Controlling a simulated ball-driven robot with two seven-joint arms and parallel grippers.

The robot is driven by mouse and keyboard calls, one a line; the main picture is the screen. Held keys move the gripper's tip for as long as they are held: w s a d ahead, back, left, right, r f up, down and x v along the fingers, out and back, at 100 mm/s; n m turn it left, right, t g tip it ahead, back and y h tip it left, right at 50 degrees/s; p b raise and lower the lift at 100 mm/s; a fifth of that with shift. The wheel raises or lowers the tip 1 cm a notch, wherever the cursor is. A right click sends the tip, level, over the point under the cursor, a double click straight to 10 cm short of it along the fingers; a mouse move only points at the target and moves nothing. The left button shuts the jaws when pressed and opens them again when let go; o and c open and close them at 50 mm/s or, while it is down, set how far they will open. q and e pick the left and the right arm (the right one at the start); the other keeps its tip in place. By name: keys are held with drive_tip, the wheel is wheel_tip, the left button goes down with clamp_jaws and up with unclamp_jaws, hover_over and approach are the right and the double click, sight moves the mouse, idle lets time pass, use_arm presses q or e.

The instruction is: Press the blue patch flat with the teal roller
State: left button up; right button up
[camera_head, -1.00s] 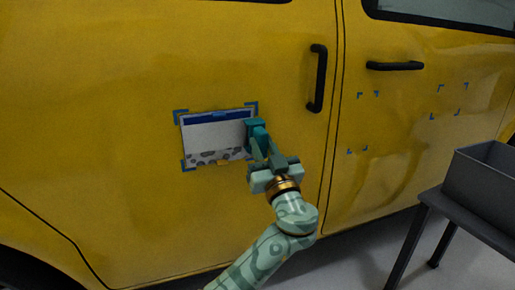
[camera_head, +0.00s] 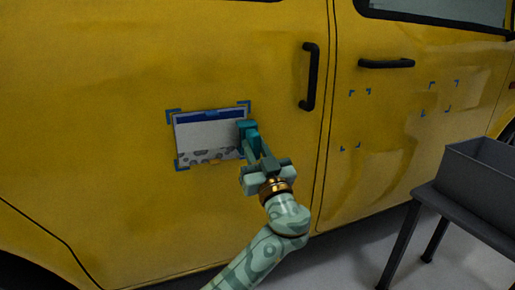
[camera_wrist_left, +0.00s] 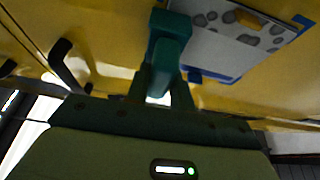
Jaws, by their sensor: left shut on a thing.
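The patch (camera_head: 207,133) is on the yellow van door, inside blue corner marks. It has a blue strip on top, a white middle and grey spots with a small orange mark along the bottom. It also shows in the left wrist view (camera_wrist_left: 222,40). The teal roller (camera_head: 247,130) is at the patch's right edge; whether it touches the surface I cannot tell. My left gripper (camera_head: 262,163) is shut on the roller, which also shows between the fingers in the left wrist view (camera_wrist_left: 167,45). My right gripper is not in view.
A black door handle (camera_head: 310,76) stands upright right of the patch, and another handle (camera_head: 386,63) lies level on the neighbouring door. Empty blue corner marks (camera_head: 358,92) sit on that door. A grey bin (camera_head: 480,175) stands on a dark table (camera_head: 462,214) at the right.

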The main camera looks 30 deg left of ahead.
use_arm(q)
drive_tip(key=shift+s+a, duration=0.6)
drive_tip(key=shift+s, duration=0.1)
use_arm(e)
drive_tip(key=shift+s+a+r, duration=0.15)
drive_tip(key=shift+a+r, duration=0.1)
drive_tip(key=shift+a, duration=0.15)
use_arm(q)
drive_tip(key=shift+s+a+p, duration=0.45)
drive_tip(key=shift+s+a, duration=0.25)
drive_tip(key=shift+s, duration=0.2)
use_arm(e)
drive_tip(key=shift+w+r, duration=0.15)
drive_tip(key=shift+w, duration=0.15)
use_arm(q)
drive_tip(key=shift+s+a, duration=0.75)
drive_tip(key=shift+s, duration=0.1)
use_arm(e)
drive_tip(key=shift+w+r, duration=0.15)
use_arm(q)
drive_tip(key=shift+s+a+p, duration=0.35)
drive_tip(key=shift+s+a, duration=0.35)
drive_tip(key=shift+s, duration=0.1)
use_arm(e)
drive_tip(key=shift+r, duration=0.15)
